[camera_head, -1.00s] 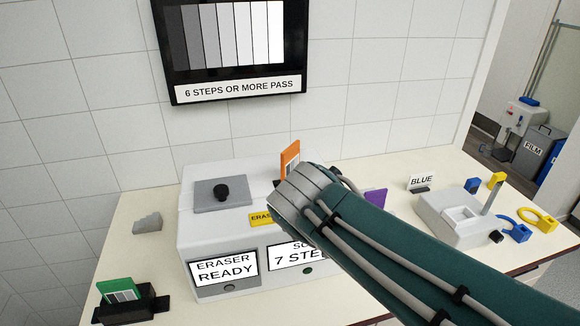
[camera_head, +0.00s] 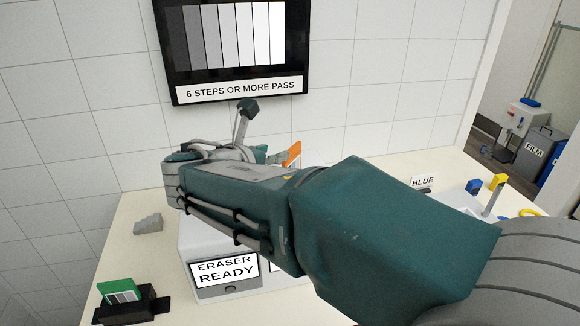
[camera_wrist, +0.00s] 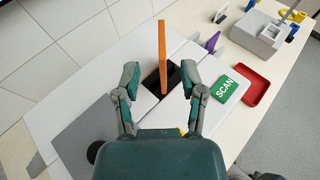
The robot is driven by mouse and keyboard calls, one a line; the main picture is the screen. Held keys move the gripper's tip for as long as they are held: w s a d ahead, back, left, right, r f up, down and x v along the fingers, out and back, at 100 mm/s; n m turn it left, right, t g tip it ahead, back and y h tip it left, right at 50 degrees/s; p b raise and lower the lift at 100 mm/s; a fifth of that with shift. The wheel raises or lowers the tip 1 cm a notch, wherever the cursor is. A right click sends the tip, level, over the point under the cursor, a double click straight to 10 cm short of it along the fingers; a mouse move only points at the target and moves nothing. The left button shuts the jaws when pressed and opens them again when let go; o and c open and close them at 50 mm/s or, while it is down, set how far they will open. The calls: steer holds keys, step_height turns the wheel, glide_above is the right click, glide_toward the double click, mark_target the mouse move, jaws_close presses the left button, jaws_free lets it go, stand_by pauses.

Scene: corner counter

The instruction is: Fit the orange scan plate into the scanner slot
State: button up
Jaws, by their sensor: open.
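The orange scan plate (camera_wrist: 162,50) stands upright in the wrist view, with its lower end at the dark scanner slot (camera_wrist: 173,78) in the white machine. I cannot tell how deep it sits. My gripper (camera_wrist: 160,79) is open, with one finger on each side of the plate and visible gaps to both. A green SCAN label (camera_wrist: 223,91) lies beside the slot. The machine's front screen (camera_head: 225,270) reads ERASER READY.
A grey plate (camera_wrist: 85,132) with a black knob lies left of the slot. A red tray (camera_wrist: 262,91) and a purple piece (camera_wrist: 212,41) are to the right. A green plate (camera_head: 118,290) sits in a black holder at front left. A wall monitor (camera_head: 239,88) hangs behind.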

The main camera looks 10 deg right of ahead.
mark_target(292, 147)
steer(key=x, duration=0.8)
steer(key=shift+f, duration=0.4)
jaws_close()
